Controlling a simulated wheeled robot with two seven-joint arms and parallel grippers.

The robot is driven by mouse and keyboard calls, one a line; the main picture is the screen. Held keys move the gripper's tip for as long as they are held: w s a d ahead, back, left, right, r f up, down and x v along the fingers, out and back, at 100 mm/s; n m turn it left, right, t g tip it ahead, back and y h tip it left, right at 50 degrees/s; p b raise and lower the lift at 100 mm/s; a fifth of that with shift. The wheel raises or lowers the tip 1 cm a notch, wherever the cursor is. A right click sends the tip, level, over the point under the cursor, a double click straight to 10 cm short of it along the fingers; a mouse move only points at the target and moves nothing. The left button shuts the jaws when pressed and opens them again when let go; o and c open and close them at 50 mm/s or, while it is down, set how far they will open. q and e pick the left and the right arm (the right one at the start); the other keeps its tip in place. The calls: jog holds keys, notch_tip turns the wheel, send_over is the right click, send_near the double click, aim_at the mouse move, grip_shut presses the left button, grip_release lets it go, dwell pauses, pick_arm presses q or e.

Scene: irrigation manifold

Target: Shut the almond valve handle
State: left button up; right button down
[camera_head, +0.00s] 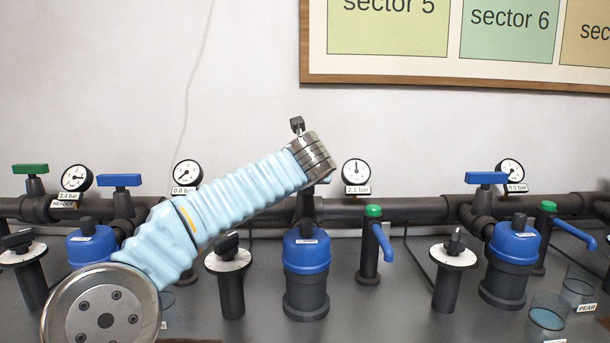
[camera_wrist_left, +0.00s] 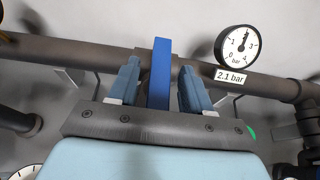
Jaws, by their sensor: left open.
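In the left wrist view, a blue valve handle (camera_wrist_left: 159,75) stands between the two fingers of my left gripper (camera_wrist_left: 158,68). The gripper is open, with a small gap visible on each side of the handle. The handle looks roughly parallel to the fingers. In the head view, my left arm reaches up and right, and its wrist hides the fingers and most of this valve, above a blue-capped canister (camera_head: 306,258). I cannot read the word almond on any label. My right gripper is not in view.
A gauge (camera_head: 356,172) marked 2.1 bar sits just right of the valve; it also shows in the wrist view (camera_wrist_left: 236,45). Other blue handles are at left (camera_head: 119,180) and right (camera_head: 486,178). A green-topped tap (camera_head: 371,245) and black knob posts stand in front. Glass cups (camera_head: 546,318) stand at right.

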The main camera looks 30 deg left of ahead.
pick_arm(q)
jog(key=shift+w+a+f, duration=0.15)
jog(key=shift+w+a, duration=0.1)
jog(key=shift+w, duration=0.1)
jog(key=shift+c, duration=0.3)
grip_shut()
